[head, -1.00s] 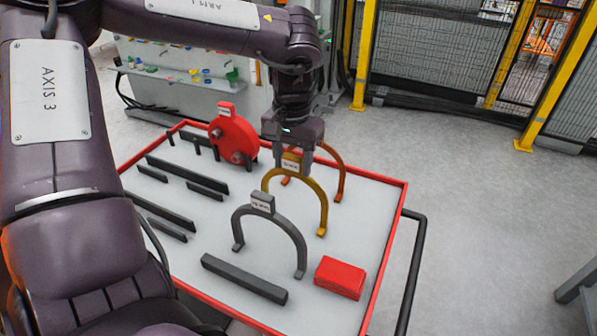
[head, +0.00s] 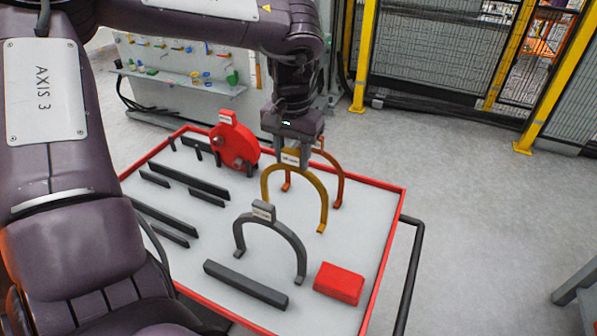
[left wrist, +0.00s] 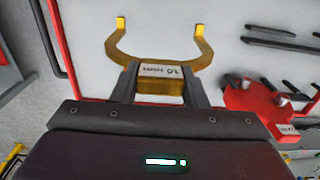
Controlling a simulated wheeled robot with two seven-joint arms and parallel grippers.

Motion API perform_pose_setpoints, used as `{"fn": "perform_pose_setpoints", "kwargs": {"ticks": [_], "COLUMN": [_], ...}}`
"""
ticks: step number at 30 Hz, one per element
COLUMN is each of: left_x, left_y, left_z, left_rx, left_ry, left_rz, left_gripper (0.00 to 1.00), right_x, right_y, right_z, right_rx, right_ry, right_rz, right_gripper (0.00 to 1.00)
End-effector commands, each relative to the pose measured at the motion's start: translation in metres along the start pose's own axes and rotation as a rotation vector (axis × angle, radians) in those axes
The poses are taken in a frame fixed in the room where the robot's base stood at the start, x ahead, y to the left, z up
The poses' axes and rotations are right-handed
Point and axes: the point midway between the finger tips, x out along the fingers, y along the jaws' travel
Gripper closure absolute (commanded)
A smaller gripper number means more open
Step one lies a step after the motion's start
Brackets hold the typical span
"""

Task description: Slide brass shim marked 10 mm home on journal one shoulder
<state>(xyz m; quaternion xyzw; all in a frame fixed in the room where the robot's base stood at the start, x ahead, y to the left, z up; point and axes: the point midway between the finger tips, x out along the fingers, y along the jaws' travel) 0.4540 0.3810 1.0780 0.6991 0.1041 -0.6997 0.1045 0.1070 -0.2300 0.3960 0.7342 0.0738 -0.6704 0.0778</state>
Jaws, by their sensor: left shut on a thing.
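The brass shim (head: 321,188) is a yellow horseshoe arch with a white label on its top block, standing legs down over the tray in the head view. In the left wrist view the brass shim (left wrist: 203,52) shows its label, upside down, reading like 10 mm. My left gripper (head: 291,155) is shut on the top block; its fingers also flank the block in the left wrist view (left wrist: 159,88). I cannot tell whether the legs touch the tray. Journal one is not in view. My right gripper is not in view.
On the red-rimmed tray (head: 388,186), a grey shim (head: 291,239) stands in front and an orange shim (head: 340,180) close behind. A red block (head: 339,283), dark bars (head: 245,285) and a red disc piece (head: 233,146) surround them. A yellow-framed fence (head: 440,60) stands behind.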

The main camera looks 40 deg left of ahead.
Motion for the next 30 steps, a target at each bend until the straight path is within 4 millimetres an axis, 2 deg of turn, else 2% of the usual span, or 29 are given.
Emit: {"fn": "perform_pose_setpoints", "kwargs": {"ticks": [1,18,30], "left_x": [-0.007,-0.046,-0.045], "left_y": [0.000,0.000,0.000], "left_z": [0.000,0.000,0.000], "left_rx": [0.000,-0.001,0.000], "left_ry": [0.002,0.002,0.001], "left_rz": [0.000,0.000,0.000], "left_gripper": [0.86,0.86,0.86], "right_x": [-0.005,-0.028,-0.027], "right_y": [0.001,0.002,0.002], "right_z": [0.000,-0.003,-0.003], "right_rx": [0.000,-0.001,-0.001], "right_ry": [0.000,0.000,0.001], "right_rz": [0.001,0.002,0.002], "right_gripper": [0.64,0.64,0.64]}}
